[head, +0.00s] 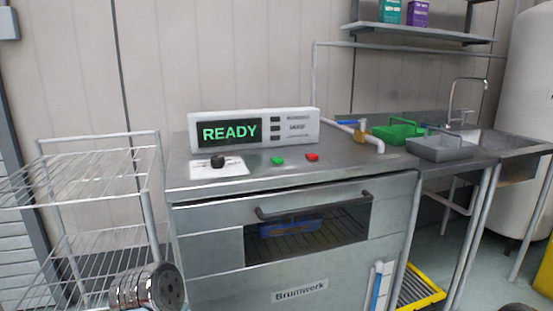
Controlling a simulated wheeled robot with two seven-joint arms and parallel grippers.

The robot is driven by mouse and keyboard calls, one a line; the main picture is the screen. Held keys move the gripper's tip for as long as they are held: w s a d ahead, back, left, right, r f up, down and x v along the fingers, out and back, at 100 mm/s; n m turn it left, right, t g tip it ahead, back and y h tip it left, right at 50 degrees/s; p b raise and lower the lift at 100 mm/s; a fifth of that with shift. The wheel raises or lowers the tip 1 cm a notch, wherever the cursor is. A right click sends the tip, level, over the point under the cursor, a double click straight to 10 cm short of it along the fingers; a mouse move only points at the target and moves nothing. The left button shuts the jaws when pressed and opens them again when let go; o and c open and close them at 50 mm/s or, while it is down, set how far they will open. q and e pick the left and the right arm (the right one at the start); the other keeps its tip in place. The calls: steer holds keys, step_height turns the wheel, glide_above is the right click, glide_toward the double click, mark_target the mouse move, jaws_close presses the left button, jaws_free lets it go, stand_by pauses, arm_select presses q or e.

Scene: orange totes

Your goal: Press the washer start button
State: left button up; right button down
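The washer is a steel machine (205,282) with a flat top and a front with a dark window. On its top stands a white display unit (300,127) whose screen (229,132) reads "READY" in green. A small green button (277,160) and a small red button (312,157) sit on the top in front of the display. A black knob (217,161) on a white plate is to their left. Which button is the start button is not labelled legibly. A metal part of my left arm shows at the bottom left; neither gripper's fingers are visible.
A wire rack (85,180) stands left of the washer. To the right, a steel counter with a sink holds a green basket (397,133) and a grey tub (440,148). A bar handle (312,206) crosses the washer front. The top around the buttons is clear.

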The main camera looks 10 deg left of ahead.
arm_select(q)
jaws_close()
stand_by(1.4)
